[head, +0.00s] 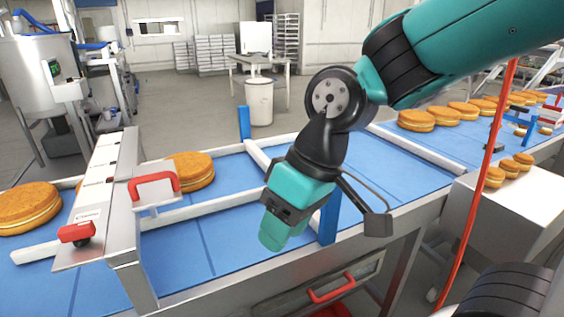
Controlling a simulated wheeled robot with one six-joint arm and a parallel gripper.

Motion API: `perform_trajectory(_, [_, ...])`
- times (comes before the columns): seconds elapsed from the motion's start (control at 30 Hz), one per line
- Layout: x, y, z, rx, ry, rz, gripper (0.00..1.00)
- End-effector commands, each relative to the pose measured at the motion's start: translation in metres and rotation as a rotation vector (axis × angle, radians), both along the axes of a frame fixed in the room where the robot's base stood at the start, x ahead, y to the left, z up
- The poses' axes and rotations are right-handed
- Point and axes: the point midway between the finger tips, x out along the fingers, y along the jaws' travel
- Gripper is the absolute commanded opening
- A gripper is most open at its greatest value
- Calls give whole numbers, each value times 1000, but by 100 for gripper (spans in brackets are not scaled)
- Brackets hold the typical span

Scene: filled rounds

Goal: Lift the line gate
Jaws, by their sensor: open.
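The line gate (125,190) is a pale metal piece standing across the blue conveyor at the left. A red handle (153,183) is fixed to a small plate on its right side. A red knob (77,233) sits at its near left end. My gripper (278,228) hangs over the belt to the right of the gate, clear of the red handle. It points down and is open, with nothing seen in it. Its fingertips are hard to make out. Filled rounds stand on both sides of the gate: one at the left (27,206) and one just right of it (190,170).
The conveyor (222,238) has pale guide rails and blue posts (244,123). More rounds (417,119) stand on the belt at the right. A red hose (480,185) hangs at the right. A red drawer handle (331,288) is below. The belt between gate and gripper is mostly clear.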

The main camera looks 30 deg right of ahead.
Motion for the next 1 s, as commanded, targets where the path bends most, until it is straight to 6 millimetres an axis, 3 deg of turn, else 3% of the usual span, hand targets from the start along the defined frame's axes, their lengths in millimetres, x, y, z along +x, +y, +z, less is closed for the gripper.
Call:
perform_trajectory(0.03, [28,-9,26,2,-3,-53,42])
perform_trajectory(0.1, [67,-25,40,4,-20,-127,42])
perform_trajectory(0.3, [167,-97,55,-4,-81,-333,42])
perform_trajectory(0.4, [201,-140,52,-18,-108,-422,42])
perform_trajectory(0.53, [227,-187,42,-37,-135,-508,42])
perform_trajectory(0.7, [241,-221,30,-52,-155,-567,42])
perform_trajectory(0.87, [247,-227,15,-57,-162,-579,42])
perform_trajectory(1.0, [255,-222,-10,-57,-161,-576,42])
